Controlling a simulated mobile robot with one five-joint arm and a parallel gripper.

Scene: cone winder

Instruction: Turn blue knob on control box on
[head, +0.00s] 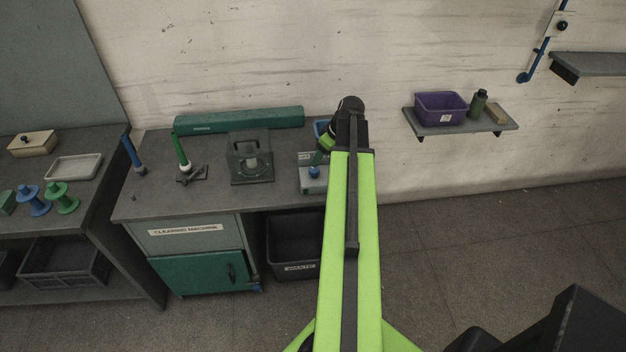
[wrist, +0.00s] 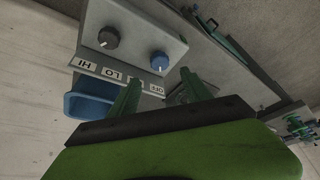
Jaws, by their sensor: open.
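The control box (wrist: 130,50) is a grey box, seen tilted in the wrist view. It carries a blue knob (wrist: 159,61) and a dark knob (wrist: 108,37), with white labels such as HI and LO beside them. In the head view the box (head: 312,186) stands at the right end of the bench, with the blue knob (head: 314,172) on it. My gripper (wrist: 160,78) is open and empty; its two green fingers point toward the box, and the blue knob shows just beyond the gap between their tips. Contact cannot be told. My arm hides part of the box's surroundings in the head view.
A blue bin (wrist: 88,106) lies close to the box's labelled edge. On the bench (head: 200,203) stand a grey fixture (head: 250,160), green and blue spindles, and a long green case (head: 240,121). A wall shelf (head: 460,131) with a purple bin (head: 440,108) is at right.

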